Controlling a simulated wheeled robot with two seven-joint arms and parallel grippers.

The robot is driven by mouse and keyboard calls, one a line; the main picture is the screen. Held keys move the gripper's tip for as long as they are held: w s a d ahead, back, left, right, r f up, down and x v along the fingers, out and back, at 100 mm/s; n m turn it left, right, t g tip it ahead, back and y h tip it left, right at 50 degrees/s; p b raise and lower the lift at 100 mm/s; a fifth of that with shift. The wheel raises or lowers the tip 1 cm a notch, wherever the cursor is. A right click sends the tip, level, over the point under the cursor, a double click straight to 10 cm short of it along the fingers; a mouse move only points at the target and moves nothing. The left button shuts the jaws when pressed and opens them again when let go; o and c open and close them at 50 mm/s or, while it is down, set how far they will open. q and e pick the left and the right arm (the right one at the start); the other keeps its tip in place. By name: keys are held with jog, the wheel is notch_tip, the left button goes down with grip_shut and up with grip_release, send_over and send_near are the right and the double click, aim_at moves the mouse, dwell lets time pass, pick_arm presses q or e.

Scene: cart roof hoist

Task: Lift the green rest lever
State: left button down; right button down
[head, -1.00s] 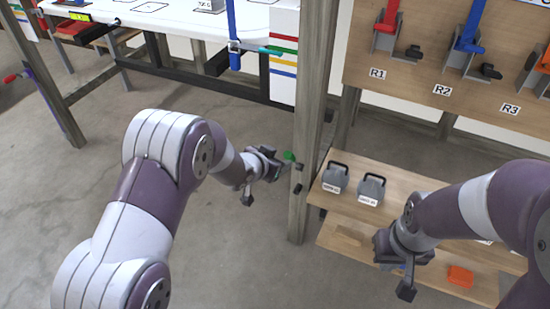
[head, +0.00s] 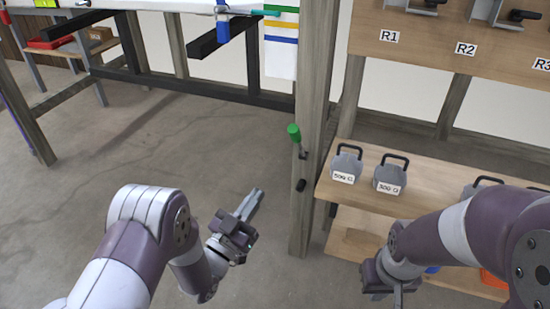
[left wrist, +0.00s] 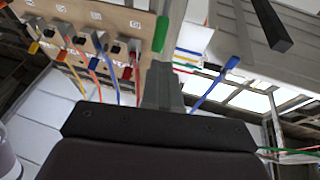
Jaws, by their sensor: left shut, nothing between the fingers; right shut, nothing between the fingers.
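The green rest lever (head: 294,132) is on the wooden post right of centre in the head view. Its green grip is at the upper end of a short dark arm, which meets the post just below. A green grip, likely the same lever, shows in the left wrist view (left wrist: 160,34), just above the fingers. My left gripper (head: 258,193) is shut and empty, below and left of the lever, apart from it, with its fingers pointing up and right. My right gripper (head: 398,296) is shut and empty, low at the right before the shelves; its fingertips are partly cut off.
The wooden post (head: 315,75) stands close to the lever, with a black peg (head: 300,185) below it. Grey handled weights (head: 346,165) stand on the upper shelf (head: 440,190) to the right. A board marked R1, R2 (head: 430,60) is above. Open floor lies left of the post.

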pick_arm(q)
jog(key=r, duration=0.2)
jog(key=b, duration=0.3)
send_near(290, 136)
jog(key=shift+t, duration=0.4)
jog(key=x, duration=0.6)
jog(key=shift+d+f, duration=0.15)
jog(key=shift+f, duration=0.25)
jog(key=shift+w+d+r, duration=0.2)
jog(key=shift+w+r, duration=0.05)
jog(key=shift+w, duration=0.2)
